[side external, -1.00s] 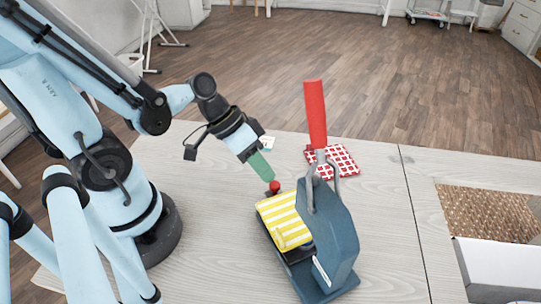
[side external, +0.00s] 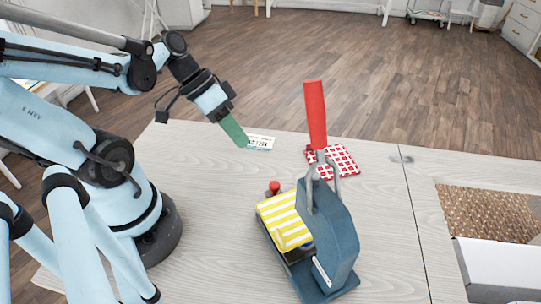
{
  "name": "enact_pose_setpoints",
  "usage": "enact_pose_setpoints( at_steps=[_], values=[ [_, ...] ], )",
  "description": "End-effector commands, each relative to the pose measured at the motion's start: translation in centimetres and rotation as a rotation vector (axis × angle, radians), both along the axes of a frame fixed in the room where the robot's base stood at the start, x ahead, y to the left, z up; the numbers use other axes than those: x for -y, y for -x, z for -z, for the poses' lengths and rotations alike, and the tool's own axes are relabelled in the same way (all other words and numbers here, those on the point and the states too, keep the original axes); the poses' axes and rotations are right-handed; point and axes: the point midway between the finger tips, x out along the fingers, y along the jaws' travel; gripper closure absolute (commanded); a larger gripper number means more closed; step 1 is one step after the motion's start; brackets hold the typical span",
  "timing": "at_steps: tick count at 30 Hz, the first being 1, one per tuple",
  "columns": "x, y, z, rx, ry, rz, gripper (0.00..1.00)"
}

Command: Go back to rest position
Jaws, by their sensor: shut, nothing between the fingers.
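My gripper (side external: 243,144) has green fingers that are shut and empty. It is in the air above the table, up and to the left of the blue press-like machine (side external: 335,238). The machine has an upright red handle (side external: 315,113) and a small red knob (side external: 274,187) at its base. A yellow-and-white striped cloth (side external: 282,213) lies on the machine's base. The fingers are clear of the knob and the cloth.
A red-and-white checked cloth (side external: 346,164) lies on the table behind the machine. A small printed card (side external: 261,142) lies near the table's back edge. At right are a brown patterned piece (side external: 485,213) and a white box (side external: 500,268). The table's left part (side external: 205,185) is clear.

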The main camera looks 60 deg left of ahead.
Motion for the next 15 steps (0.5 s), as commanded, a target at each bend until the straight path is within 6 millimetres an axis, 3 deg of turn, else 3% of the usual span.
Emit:
enact_pose_setpoints(
  at_steps=[9, 15],
  values=[
    [-1.5, 1.1, -2.7, 0.001, 0.000, -0.004, 1.00],
    [-1.9, 1.4, -3.5, -0.001, -0.002, -0.003, 1.00]
  ],
)
